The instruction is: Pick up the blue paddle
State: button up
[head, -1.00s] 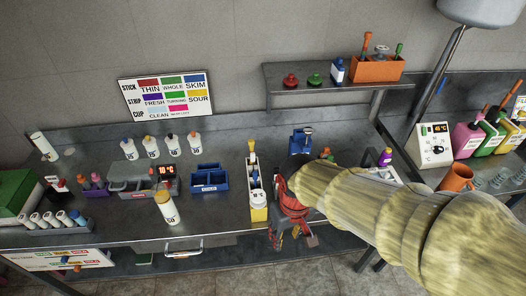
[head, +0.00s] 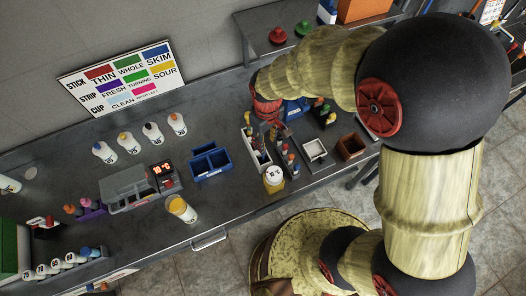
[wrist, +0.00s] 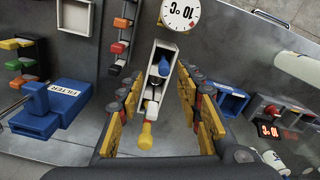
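A white narrow holder (wrist: 165,48) stands upright between my fingers in the wrist view. A blue piece (wrist: 163,66), which looks like the blue paddle, sits inside it. A black piece and a yellow-ended piece (wrist: 147,135) are in line nearer my palm. In the head view the holder (head: 258,152) stands on the bench beneath my gripper (head: 266,106), and the blue piece is hard to make out. My gripper (wrist: 158,110) is open with its yellow fingers either side of the holder's upper pieces. I see nothing gripped; contact cannot be told.
A blue filter box (wrist: 62,108) is left in the wrist view.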

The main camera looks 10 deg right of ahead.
send_over(263, 158)
jog(key=f, duration=0.7)
jog(key=shift+w+d, duration=0.1)
jog(key=shift+w, duration=0.1)
jog(key=shift+c, duration=0.7)
jog(key=c, duration=0.7)
grip_shut()
